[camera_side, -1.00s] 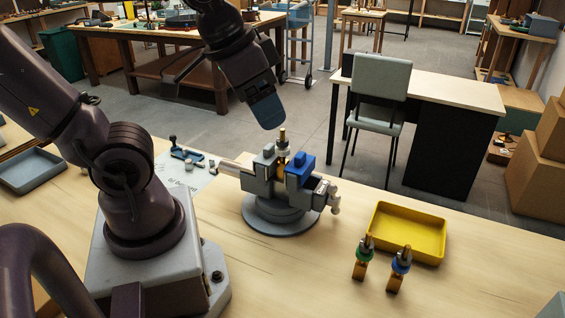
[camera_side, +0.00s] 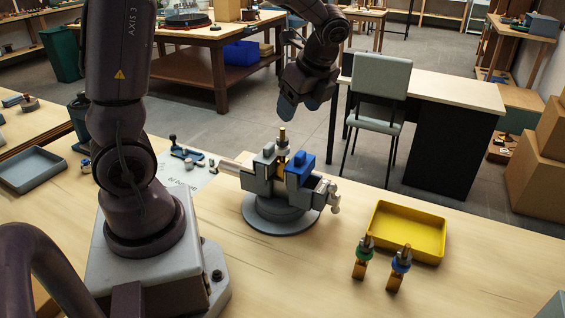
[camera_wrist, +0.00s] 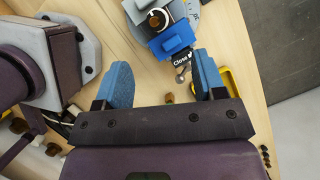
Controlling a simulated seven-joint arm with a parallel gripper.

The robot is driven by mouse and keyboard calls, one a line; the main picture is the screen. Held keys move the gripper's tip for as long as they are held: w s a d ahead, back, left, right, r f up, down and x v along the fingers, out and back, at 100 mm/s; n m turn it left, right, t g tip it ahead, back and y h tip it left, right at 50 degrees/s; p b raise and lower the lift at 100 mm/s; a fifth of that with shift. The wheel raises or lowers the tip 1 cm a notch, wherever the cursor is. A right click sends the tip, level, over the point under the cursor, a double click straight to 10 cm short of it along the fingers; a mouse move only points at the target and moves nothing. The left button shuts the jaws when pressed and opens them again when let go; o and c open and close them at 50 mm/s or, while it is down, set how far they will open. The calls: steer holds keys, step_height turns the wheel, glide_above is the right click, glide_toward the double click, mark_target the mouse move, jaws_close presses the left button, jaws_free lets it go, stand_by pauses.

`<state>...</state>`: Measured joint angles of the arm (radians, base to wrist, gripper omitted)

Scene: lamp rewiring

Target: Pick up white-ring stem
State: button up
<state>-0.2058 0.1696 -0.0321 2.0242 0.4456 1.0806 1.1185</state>
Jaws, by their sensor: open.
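The white-ring stem (camera_side: 283,146) stands upright in the grey vise (camera_side: 270,216), with its brass top and pale ring showing above the jaws. Its lower part is hidden by the jaws. In the wrist view the stem (camera_wrist: 157,18) is seen from above at the top of the picture. My gripper (camera_side: 300,106) hangs high above the table, behind and slightly right of the vise, apart from the stem. In the wrist view its two blue fingers (camera_wrist: 164,82) are spread wide with nothing held between them.
A blue block (camera_side: 300,169) sits on the vise's right jaw. A green-ring stem (camera_side: 363,256) and a blue-ring stem (camera_side: 399,268) stand in front of the yellow tray (camera_side: 442,243). A grey tray (camera_side: 32,171) lies far left. The table's front middle is clear.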

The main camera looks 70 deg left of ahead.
mark_target(285, 140)
steer(key=x, duration=1.1)
steer(key=shift+s+f, duration=0.2)
jaws_close()
